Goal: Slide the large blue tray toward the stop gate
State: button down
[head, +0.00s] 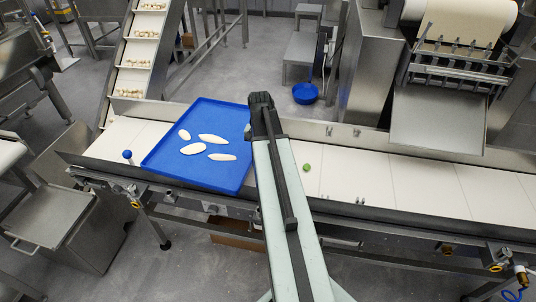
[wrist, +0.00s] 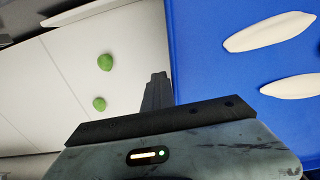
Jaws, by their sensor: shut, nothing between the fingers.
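The large blue tray (head: 228,182) lies flat on the white conveyor at the left, with several pale oval dough pieces (head: 213,139) on it. In the wrist view the tray (wrist: 210,75) fills the right side. My gripper (wrist: 156,92) is shut and empty, a dark finger beside the tray's edge; I cannot tell whether it touches. In the head view my arm reaches over the belt along the tray's right side and hides part of that edge.
Green lumps (wrist: 105,62) lie on the white belt (head: 425,185) to the right of my arm. Metal rails (head: 340,133) border the belt. An inclined conveyor (head: 141,55) rises at the back left, and a sheeting machine (head: 445,90) overhangs the right.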

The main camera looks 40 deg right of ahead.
jog(key=shift+w+a, duration=0.5)
jog(key=shift+w, duration=0.15)
jog(key=shift+w+a, duration=0.45)
jog(key=shift+w, duration=0.2)
jog(key=shift+s+d, duration=0.6)
jog(key=shift+s, duration=0.25)
notch_tip(320, 180, up, 9)
jog(key=p, duration=0.9)
